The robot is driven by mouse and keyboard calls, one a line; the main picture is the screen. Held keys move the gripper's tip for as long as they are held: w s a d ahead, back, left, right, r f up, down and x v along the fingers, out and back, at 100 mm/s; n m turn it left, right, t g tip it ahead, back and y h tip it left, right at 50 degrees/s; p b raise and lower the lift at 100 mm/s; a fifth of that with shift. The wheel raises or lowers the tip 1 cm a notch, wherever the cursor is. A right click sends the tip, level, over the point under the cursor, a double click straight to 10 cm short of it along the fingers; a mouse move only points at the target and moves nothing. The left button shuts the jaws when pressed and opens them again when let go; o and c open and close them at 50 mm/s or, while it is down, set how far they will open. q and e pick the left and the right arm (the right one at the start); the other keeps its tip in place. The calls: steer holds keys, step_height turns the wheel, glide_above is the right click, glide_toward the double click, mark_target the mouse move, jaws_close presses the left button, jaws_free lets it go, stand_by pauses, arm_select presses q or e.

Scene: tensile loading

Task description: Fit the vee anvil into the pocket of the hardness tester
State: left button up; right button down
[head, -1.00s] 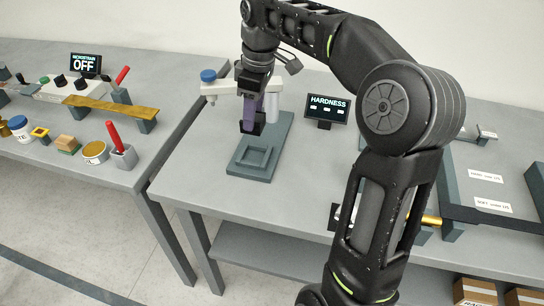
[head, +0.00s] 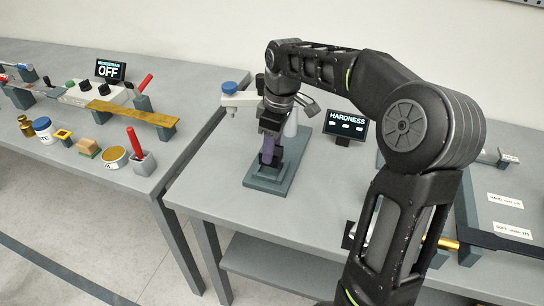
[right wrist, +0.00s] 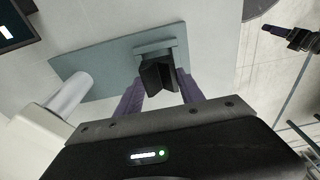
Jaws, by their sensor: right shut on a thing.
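The hardness tester stands on the right table, with a blue knob (head: 229,88) on its head and a grey-green base plate (head: 291,166). Its raised pocket (head: 268,184) is at the near end of the plate, and its rim shows in the right wrist view (right wrist: 156,46). My right gripper (head: 270,158) points down, its purple fingers shut on the dark vee anvil (right wrist: 157,75). The anvil is over or at the pocket and hides its inside; I cannot tell whether it is seated. A second gripper with purple fingers, apparently my left (right wrist: 284,34), shows at the wrist view's edge, its opening unclear.
The HARDNESS display (head: 346,123) stands right of the tester. A grey-white column (right wrist: 70,98) rises from the base plate beside my right gripper. The left table holds a red-handled tool (head: 134,143) and several small items. The table front left of the plate is clear.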

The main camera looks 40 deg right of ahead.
steer(key=shift+f, duration=1.85)
steer(key=shift+f, duration=0.15)
steer(key=c, duration=0.7)
jaws_free()
steer(key=r, duration=0.4)
steer(key=s+r, duration=0.1)
steer(key=r, duration=0.7)
steer(key=shift+s+d+r, duration=0.15)
steer(key=shift+d, duration=0.25)
